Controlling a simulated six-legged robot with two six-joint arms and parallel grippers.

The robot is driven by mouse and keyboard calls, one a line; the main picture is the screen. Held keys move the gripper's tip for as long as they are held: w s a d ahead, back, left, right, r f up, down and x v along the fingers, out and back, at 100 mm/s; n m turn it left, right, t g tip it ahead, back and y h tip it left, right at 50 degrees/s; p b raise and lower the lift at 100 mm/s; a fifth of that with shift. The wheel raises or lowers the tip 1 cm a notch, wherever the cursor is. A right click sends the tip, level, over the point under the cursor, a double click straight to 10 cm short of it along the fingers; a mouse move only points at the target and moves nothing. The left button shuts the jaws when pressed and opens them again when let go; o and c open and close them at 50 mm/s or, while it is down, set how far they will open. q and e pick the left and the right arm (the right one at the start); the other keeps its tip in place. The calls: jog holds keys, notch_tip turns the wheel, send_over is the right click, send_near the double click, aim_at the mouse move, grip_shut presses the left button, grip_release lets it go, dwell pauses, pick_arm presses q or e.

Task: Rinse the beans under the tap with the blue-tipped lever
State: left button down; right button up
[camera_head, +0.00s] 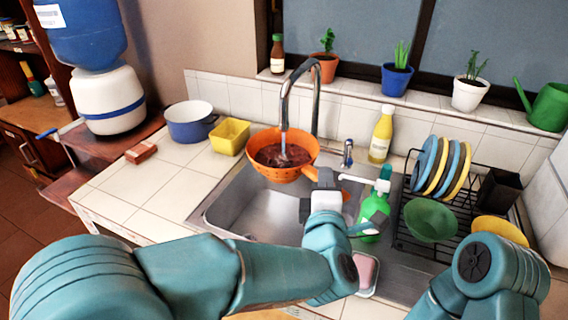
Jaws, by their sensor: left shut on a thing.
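An orange colander (262,172) holds dark red beans (278,155) and hangs over the left part of the steel sink (235,213). My left gripper (322,183) is shut on the colander's handle at its right side; my own wrist hides part of the grip. The curved tap (312,92) stands behind, and a stream of water (284,138) falls from it into the beans. A small metal lever (347,153) with a bluish tip stands right of the tap. My right arm shows at the lower right, but its gripper is not visible.
A green soap bottle (374,210) and a sponge dish (366,272) sit close to my left forearm. A yellow bottle (381,135) stands behind. A dish rack (440,240) fills the right.

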pick_arm(q)
jog(key=shift+s+d+r, duration=0.1)
jog(key=shift+s+d, duration=0.1)
jog(key=shift+d, duration=0.05)
jog(key=s+a+b, duration=0.4)
jog(key=s+a, duration=0.1)
jog(key=s, duration=0.2)
jog(key=shift+a, duration=0.25)
dwell(0.3)
jog(key=shift+s, duration=0.1)
dwell(1.0)
jog(key=shift+r, duration=0.1)
jog(key=shift+s+a+r+p, duration=0.45)
jog(key=shift+s+a+r, duration=0.25)
jog(key=shift+s+r, duration=0.25)
jog(key=shift+s+a+r+p, duration=0.4)
jog(key=shift+s+a+r, duration=0.35)
jog(key=shift+r, duration=0.25)
